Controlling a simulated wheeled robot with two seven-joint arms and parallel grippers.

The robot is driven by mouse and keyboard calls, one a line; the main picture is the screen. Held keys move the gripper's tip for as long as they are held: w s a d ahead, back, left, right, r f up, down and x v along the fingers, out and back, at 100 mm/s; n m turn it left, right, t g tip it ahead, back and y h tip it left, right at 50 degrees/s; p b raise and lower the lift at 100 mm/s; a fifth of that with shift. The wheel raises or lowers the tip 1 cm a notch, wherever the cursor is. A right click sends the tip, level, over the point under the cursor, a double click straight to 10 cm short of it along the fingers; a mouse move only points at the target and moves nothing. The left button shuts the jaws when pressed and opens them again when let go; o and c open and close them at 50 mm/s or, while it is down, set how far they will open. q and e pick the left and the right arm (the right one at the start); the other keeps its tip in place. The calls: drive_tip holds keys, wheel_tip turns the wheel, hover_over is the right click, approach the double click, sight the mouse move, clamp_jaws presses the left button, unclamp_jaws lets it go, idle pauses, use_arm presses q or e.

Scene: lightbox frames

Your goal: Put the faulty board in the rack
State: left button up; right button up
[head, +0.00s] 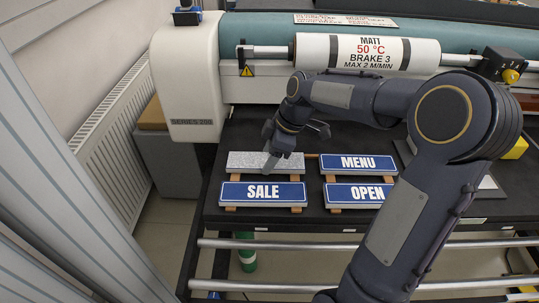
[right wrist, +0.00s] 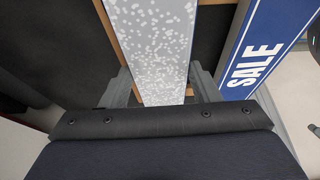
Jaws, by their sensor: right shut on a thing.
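A speckled grey board (head: 240,159) without lettering lies at the left of the dark table, behind the blue SALE board (head: 262,193). It appears to rest on wooden strips. My right gripper (head: 271,163) is shut on its right part from above. In the right wrist view the board (right wrist: 160,45), covered in pale spots, runs between the two fingers. The lettered boards, SALE, MENU (head: 358,163) and OPEN (head: 358,194), look evenly blue and white. I cannot make out a rack. My left gripper is not in view.
A laminator (head: 185,75) with a white roll (head: 340,50) stands behind the boards. Metal rails (head: 290,244) run along the table's front. The SALE board lies close beside the grey board. My right forearm hides part of the table's right side. A grey cabinet (head: 170,165) stands left.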

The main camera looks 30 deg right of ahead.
drive_tip(key=o, duration=1)
drive_tip(key=shift+o, duration=0.2)
